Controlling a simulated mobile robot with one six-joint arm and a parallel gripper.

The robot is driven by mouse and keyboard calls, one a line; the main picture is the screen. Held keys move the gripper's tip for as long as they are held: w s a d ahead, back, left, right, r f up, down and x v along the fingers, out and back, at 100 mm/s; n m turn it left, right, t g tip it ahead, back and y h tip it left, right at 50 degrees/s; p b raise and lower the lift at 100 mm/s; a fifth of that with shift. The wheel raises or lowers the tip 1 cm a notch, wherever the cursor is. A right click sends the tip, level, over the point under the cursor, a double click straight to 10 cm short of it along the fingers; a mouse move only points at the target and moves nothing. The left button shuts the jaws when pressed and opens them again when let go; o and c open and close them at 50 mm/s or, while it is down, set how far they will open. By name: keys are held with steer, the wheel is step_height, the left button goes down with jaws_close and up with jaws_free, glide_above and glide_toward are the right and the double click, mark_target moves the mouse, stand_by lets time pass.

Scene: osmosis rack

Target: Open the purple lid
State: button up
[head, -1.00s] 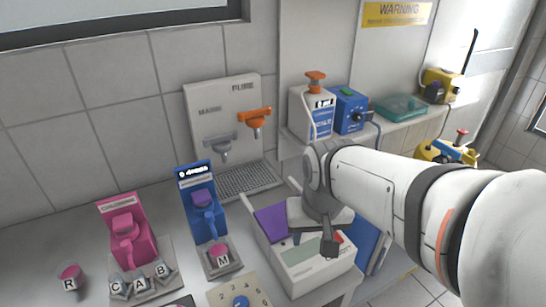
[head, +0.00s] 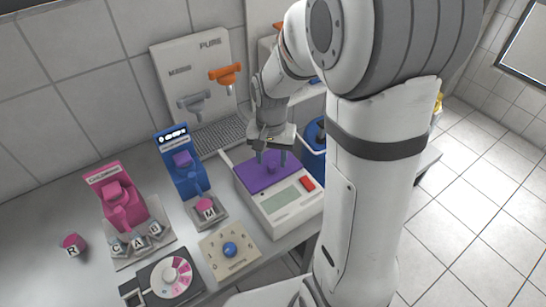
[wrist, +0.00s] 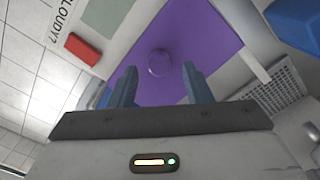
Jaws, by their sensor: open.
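The purple lid (head: 250,180) lies flat and closed on a white device (head: 290,216) with a grey display and a red button (head: 307,184). A small round purple knob (head: 271,169) stands on the lid. My gripper (head: 271,160) points down over the lid, its fingers open and apart on either side of the knob. In the wrist view, the lid (wrist: 190,35) fills the middle and the knob (wrist: 159,63) shows centred just beyond the fingertips (wrist: 158,75). The fingers do not appear to touch the knob.
A blue dispenser (head: 180,160) and pink dispenser (head: 118,200) stand left of the device. A dial box (head: 165,280) and a panel with a blue knob (head: 230,249) lie in front. A blue bin (head: 314,140) is right of the device. Wall taps (head: 225,75) are behind.

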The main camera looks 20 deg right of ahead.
steer(key=shift+f, duration=0.85)
steer(key=shift+c, duration=0.5)
jaws_close()
